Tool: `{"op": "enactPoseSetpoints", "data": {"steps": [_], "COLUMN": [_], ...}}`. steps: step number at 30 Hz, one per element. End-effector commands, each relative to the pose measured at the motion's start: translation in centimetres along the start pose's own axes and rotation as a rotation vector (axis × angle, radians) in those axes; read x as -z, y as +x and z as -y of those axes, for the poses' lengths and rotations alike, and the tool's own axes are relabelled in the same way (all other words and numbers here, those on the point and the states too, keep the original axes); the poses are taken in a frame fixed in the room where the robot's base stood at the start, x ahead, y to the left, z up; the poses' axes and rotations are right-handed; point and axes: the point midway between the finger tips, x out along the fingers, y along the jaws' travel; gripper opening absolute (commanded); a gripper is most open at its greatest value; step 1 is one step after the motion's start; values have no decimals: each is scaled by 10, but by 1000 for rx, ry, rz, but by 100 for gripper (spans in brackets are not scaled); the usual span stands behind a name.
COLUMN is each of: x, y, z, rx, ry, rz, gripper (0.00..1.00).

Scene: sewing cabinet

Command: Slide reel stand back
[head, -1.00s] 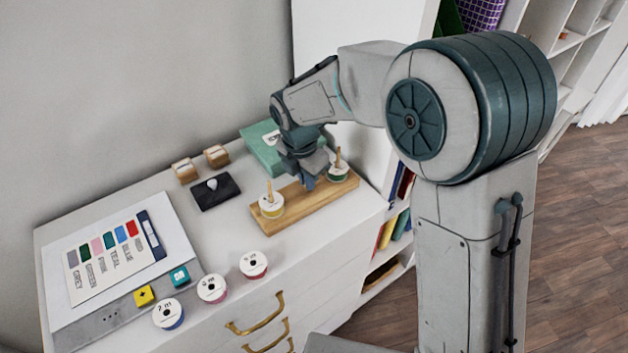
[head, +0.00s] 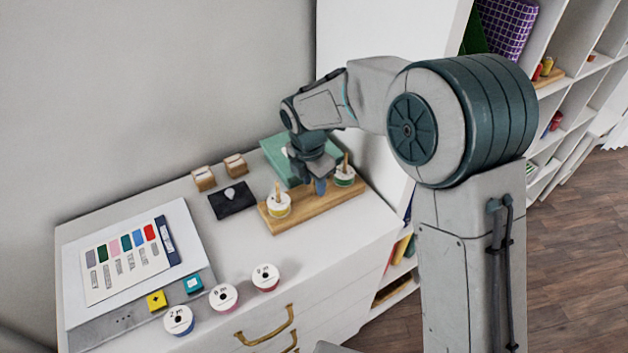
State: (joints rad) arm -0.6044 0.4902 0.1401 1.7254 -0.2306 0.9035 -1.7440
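The reel stand (head: 290,222) is a long wooden base on the cabinet top, with upright pegs. A yellow-banded reel (head: 278,206) sits on its left peg and a green-banded reel (head: 344,176) on its right peg. My gripper (head: 320,187) points down at the middle of the stand, between the two reels. Its fingertips are at or just above the wood; I cannot tell whether they touch it. The fingers partly overlap in this view, so their opening does not show. The far middle part of the stand is hidden behind my gripper.
A teal box (head: 279,158) lies just behind the stand. A black pad (head: 233,200) and two small wooden blocks (head: 204,178) are to the left. Three loose reels (head: 265,278) stand near the front edge. A colour chart (head: 126,258) lies at far left.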

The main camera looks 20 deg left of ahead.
Motion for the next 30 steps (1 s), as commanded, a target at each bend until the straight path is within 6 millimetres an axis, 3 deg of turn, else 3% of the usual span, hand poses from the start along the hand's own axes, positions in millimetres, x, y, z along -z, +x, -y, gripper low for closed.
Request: {"op": "enactPoseSetpoints", "data": {"steps": [7,11,24,30], "x": [0,0,-1,0], "y": [-1,-12,-106,-131], "z": [0,0,-1,-1], "rx": [0,-1,-3,-1], "ry": [0,0,1,0], "rz": [0,0,1,0], "gripper": [33,33,33,33]}}
